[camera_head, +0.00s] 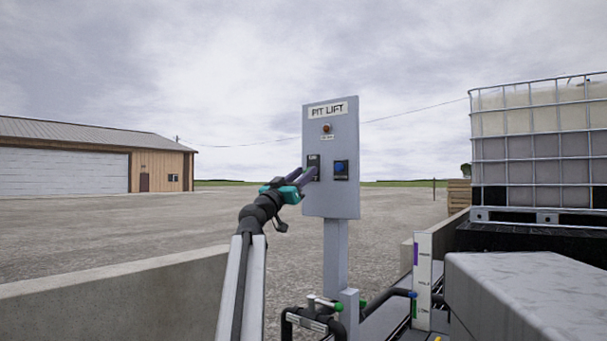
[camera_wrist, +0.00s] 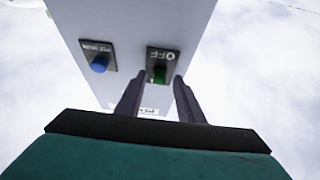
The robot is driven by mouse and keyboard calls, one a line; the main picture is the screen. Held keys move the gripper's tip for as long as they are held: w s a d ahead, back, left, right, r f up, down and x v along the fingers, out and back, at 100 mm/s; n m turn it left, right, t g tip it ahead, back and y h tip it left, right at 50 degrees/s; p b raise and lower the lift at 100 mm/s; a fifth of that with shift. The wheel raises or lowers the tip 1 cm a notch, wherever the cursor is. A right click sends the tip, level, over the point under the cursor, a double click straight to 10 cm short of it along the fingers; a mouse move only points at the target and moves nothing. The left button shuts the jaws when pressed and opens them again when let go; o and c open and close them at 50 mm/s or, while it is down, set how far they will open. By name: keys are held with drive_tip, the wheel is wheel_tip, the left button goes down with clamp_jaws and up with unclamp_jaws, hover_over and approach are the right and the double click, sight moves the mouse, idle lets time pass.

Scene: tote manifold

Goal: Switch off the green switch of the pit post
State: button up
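The pit post is a grey panel (camera_head: 331,205) on a grey column, with a "PIT LIFT" sign at its top. The green switch (camera_wrist: 159,73) sits on a dark plate that appears upside down and reads "OFF" in the wrist view. In the head view that plate (camera_head: 313,158) is on the panel's left, and my fingers hide the green knob. My gripper (camera_head: 306,174) is open at the panel. In the wrist view its two fingertips (camera_wrist: 157,80) are apart, one on each side of the green knob. I cannot tell whether they touch it.
A blue switch (camera_head: 340,168) sits right of the green one, and an orange-red lamp (camera_head: 327,128) is above. Below are pipes with a green-ended valve handle (camera_head: 325,303). A low concrete wall (camera_head: 120,300) runs left; a caged tank (camera_head: 540,145) stands right.

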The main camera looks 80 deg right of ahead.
drive_tip(key=p+v, duration=0.3)
drive_tip(key=v, duration=1)
idle(0.8)
